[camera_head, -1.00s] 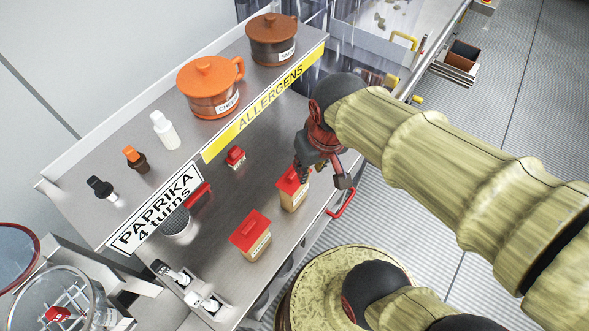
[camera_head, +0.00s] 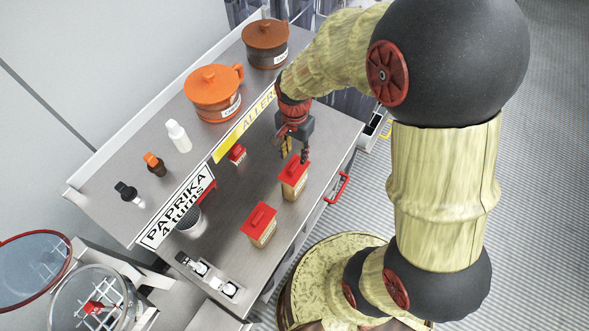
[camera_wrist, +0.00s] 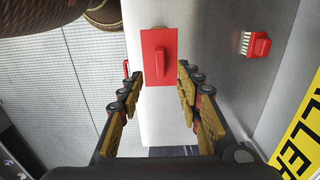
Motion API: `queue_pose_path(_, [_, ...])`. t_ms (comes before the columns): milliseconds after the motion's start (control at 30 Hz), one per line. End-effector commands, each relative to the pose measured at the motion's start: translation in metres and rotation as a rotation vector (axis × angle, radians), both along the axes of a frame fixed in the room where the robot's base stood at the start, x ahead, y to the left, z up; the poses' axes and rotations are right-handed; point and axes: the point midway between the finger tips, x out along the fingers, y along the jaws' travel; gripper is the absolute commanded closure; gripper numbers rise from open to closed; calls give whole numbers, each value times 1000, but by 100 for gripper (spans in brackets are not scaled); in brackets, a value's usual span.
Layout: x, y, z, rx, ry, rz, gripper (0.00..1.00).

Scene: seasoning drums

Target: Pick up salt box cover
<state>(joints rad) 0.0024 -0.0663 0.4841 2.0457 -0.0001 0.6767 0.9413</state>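A beige box (camera_head: 294,189) with a red cover (camera_head: 295,171) stands near the right end of the steel counter; I cannot read its label. The red cover, with a raised handle bar, also shows in the wrist view (camera_wrist: 151,43). My gripper (camera_head: 294,154) is just above this cover, pointing down. In the wrist view my gripper (camera_wrist: 157,82) is open, its fingers apart on either side of the cover's near part, holding nothing. A second beige box (camera_head: 261,236) with a red cover (camera_head: 259,219) stands nearer the front left.
A small red-handled brush-like item (camera_head: 237,153) lies behind the boxes. A shelf above holds an orange pot (camera_head: 212,90), a brown pot (camera_head: 265,36) and several bottles. A yellow allergens sign (camera_head: 240,130) hangs on its edge. A red handle (camera_head: 342,187) is on the counter front.

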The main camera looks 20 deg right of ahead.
Motion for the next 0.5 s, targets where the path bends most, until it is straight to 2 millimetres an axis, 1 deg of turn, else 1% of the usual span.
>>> queue_pose_path(100, [-1, 0, -13, 0, 4, -2, 65])
queue_pose_path(267, [-1, 0, -29, 0, 4, -1, 65])
queue_pose_path(500, [-1, 1, -62, 1, 4, 0, 65])
